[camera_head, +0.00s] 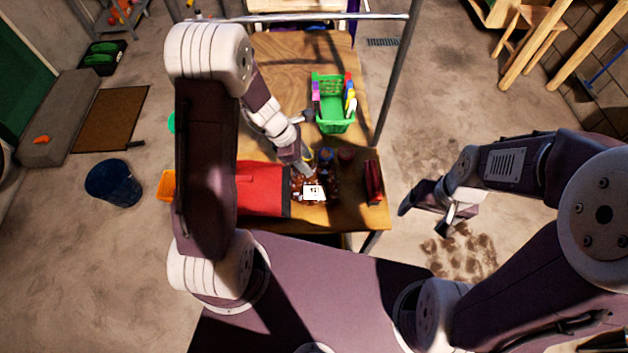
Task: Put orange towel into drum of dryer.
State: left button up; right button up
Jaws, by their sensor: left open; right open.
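No dryer or drum shows in this view, and I cannot make out an orange towel for certain. A small orange item (41,139) lies on a low grey bench at the far left, too small to identify. An orange object (166,186) beside the table is partly hidden behind my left arm. My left gripper (306,170) is over the front of the wooden table, close to several dark jars; it is open, with no towel in it. My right gripper (447,222) is open and empty above the floor, right of the table.
The wooden table (285,75) bears a green basket (335,115) of bottles, a red box (262,187), jars and a dark red item (373,182). A metal frame (393,82) rises around it. A blue bucket (113,182) stands left. Floor at right is mostly clear, with dirt patches.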

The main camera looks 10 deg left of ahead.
aim_at(314, 180)
pick_arm(q)
jog(key=x, duration=0.3)
jog(key=shift+s+d+f+b, duration=0.15)
jog(key=shift+s+f+b, duration=0.05)
jog(key=shift+s+b, duration=0.15)
jog(key=shift+w, duration=0.15)
grip_shut()
dwell(0.9)
